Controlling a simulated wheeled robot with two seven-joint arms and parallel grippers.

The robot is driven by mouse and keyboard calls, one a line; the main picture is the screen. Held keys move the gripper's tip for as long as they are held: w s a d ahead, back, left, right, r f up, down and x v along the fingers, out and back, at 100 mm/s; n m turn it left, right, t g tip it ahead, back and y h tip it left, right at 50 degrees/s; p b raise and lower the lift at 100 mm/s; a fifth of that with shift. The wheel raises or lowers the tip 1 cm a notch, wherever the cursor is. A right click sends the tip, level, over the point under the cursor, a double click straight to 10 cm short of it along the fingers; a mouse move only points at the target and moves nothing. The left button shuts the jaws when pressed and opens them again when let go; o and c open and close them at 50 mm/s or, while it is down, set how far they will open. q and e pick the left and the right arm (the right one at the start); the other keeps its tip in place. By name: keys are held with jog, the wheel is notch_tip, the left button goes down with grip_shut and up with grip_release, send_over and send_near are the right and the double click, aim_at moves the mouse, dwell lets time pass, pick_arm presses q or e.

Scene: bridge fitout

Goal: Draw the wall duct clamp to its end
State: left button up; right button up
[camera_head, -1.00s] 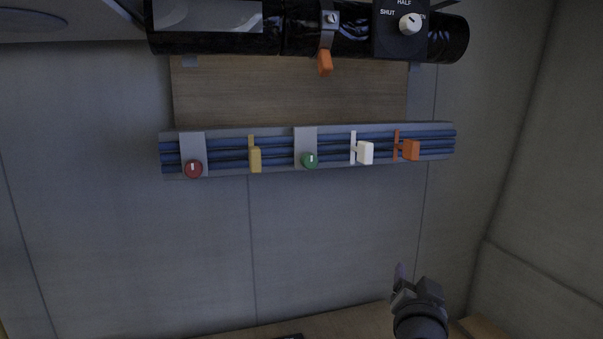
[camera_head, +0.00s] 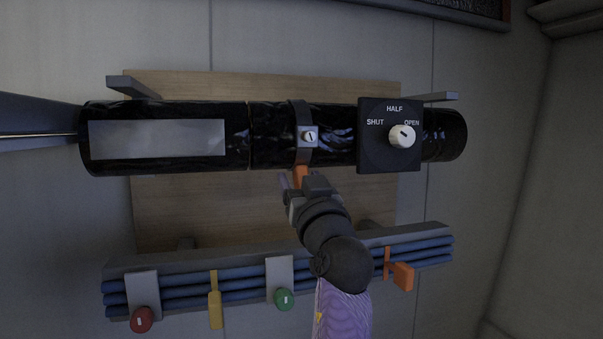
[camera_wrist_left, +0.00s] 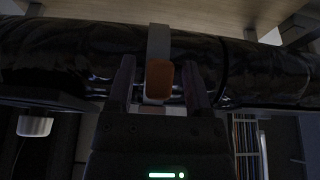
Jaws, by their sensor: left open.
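The duct clamp (camera_head: 302,118) is a grey metal band around the black wall duct (camera_head: 270,150), with a screw head on its front. Its orange tab (camera_head: 300,172) hangs down below the duct. My left gripper (camera_head: 294,184) is just below the duct at the tab, its arm rising from the bottom of the head view. In the left wrist view, the open fingers (camera_wrist_left: 158,88) stand on either side of the orange tab (camera_wrist_left: 158,72), with a gap visible at each side. The band (camera_wrist_left: 159,40) runs up behind it. My right gripper is not in view.
A black box with a white knob (camera_head: 402,136), marked SHUT, HALF and OPEN, sits on the duct to the right. Below, a rack of blue cables (camera_head: 240,282) carries a red knob (camera_head: 142,319), yellow lever (camera_head: 215,308), green knob (camera_head: 284,299) and orange handle (camera_head: 403,276).

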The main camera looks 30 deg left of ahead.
pick_arm(q)
jog(key=shift+w, duration=0.1)
jog(key=shift+c, duration=1.1)
grip_shut()
